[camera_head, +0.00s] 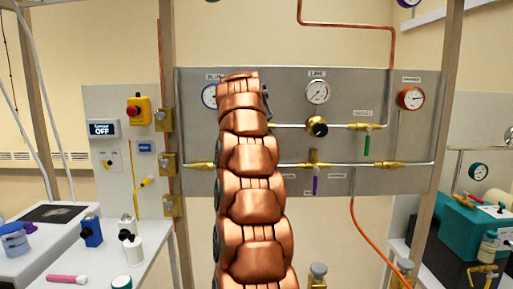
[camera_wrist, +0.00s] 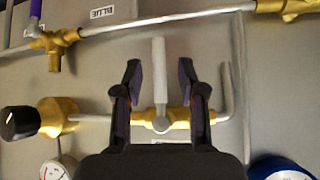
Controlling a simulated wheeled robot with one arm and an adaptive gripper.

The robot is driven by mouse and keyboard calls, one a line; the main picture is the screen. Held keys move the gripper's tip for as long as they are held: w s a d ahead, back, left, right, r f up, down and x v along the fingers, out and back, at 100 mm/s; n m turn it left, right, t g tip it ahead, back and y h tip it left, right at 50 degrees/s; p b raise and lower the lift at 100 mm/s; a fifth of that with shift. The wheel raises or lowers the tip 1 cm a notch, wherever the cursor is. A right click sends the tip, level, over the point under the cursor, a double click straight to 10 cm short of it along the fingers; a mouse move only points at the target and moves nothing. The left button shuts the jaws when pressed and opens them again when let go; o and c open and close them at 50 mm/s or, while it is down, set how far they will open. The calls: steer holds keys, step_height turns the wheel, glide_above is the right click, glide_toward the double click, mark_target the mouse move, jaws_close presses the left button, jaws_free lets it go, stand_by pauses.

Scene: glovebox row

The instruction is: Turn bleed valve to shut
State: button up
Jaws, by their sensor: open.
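In the wrist view, a brass valve (camera_wrist: 180,117) with a pale grey lever handle (camera_wrist: 159,75) sits on a thin pipe. The lever stands crosswise to the pipe. My gripper (camera_wrist: 159,72) is open, with one dark finger on each side of the lever and a visible gap to both. The label by this valve is mostly hidden by my gripper, so I cannot read whether it is the bleed valve. In the head view my copper-coloured arm hides this valve and my gripper.
The grey panel (camera_head: 400,150) also carries a black knob (camera_head: 317,127), a green-handled valve (camera_head: 367,143), a purple-handled valve (camera_head: 315,183) and several gauges. The black knob (camera_wrist: 19,123) is left of my gripper in the wrist view. A bench with bottles (camera_head: 134,250) stands at left.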

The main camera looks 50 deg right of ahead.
steer(key=v, duration=0.9)
steer(key=shift+r, duration=0.2)
stand_by(0.6)
steer(key=a+f+n+g+y+p, duration=0.15)
steer(key=a+f+n+y, duration=0.35)
steer(key=a, duration=0.9)
steer(key=a+f+n+p, duration=0.3)
steer(key=a+f, duration=0.5)
steer(key=a, duration=0.5)
steer(key=s+a+f+n+g+y+p, duration=0.1)
steer(key=s+a+f, duration=0.4)
steer(key=s, duration=0.4)
steer(key=s+a+f+n+g+y+p, duration=0.1)
steer(key=s+a+f+n+g+p, duration=0.1)
steer(key=s+a+f, duration=0.4)
steer(key=s+a+f+n+g+y+p, duration=0.1)
steer(key=s+a+f, duration=0.5)
steer(key=s, duration=0.6)
steer(key=shift+s+a+n, duration=0.25)
steer(key=shift+a+n, duration=0.05)
steer(key=shift+a, duration=0.3)
